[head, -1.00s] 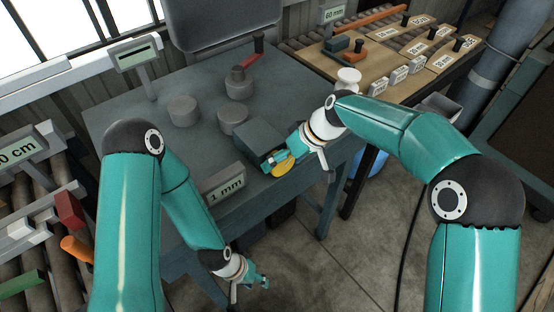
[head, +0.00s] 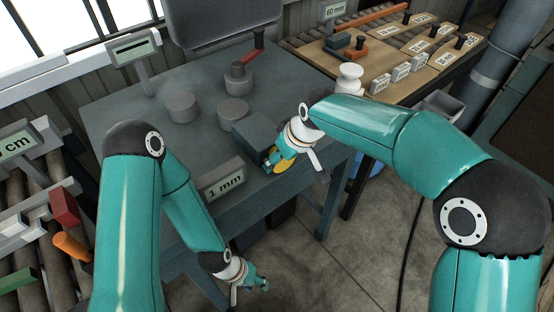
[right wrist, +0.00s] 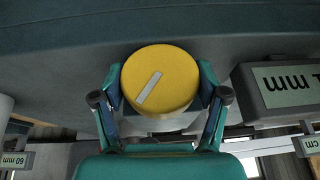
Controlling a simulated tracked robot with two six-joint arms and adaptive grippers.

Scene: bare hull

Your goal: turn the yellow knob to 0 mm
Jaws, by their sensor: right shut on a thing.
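The yellow knob (head: 284,168) sits on the front of a dark grey box (head: 256,137) at the table's front edge. In the right wrist view the knob (right wrist: 160,80) shows a pale slanted pointer line on its face. My right gripper (head: 276,158) is shut on the knob, with one finger on each side of it in the right wrist view (right wrist: 162,90). The display (head: 226,180) beside the box reads 1 mm. My left gripper (head: 258,284) hangs low in front of the table, away from the knob; its fingers are too small to judge.
The grey table (head: 135,95) bears several round grey blocks, one with a red-handled crank (head: 254,48). A wooden board with weights and labels (head: 400,60) lies on the right. The floor in front is clear.

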